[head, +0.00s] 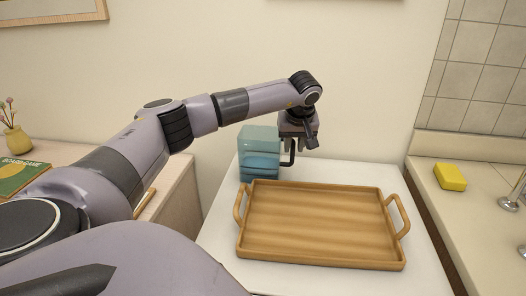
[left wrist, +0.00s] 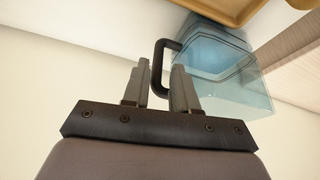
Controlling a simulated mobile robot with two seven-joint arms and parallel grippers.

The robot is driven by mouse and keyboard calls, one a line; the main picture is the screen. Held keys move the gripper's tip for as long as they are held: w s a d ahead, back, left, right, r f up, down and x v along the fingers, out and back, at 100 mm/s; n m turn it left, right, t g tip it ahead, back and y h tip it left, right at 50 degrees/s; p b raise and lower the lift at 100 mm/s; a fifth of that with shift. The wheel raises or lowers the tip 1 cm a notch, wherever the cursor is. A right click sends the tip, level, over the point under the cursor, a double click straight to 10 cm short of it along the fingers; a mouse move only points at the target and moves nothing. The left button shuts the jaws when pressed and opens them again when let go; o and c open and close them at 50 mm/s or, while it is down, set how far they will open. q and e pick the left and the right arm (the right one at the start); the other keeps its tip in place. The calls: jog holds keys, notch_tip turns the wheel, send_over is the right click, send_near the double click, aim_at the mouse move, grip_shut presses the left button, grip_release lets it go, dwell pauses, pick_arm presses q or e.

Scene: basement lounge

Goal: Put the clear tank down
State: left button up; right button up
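The clear tank (head: 259,152) is a see-through blue-green box with a dark handle (head: 291,152). It stands upright at the back of the white table, behind the tray; its base is partly hidden by the tray's rim. My left gripper (head: 296,142) is at the tank's right side, at the handle. In the left wrist view the fingers of my left gripper (left wrist: 160,72) are apart on either side of the tank's handle, with a visible gap; the tank (left wrist: 215,65) is beyond them. My right gripper is not in view.
A wooden tray (head: 244,252) with two side handles fills much of the white table (head: 222,226), close to the tank.

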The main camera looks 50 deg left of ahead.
aim_at(293, 150)
pick_arm(q)
jog(key=shift+x, duration=1.9)
jog(key=shift+w, duration=0.15)
grip_shut()
jog(key=shift+r, duration=0.1)
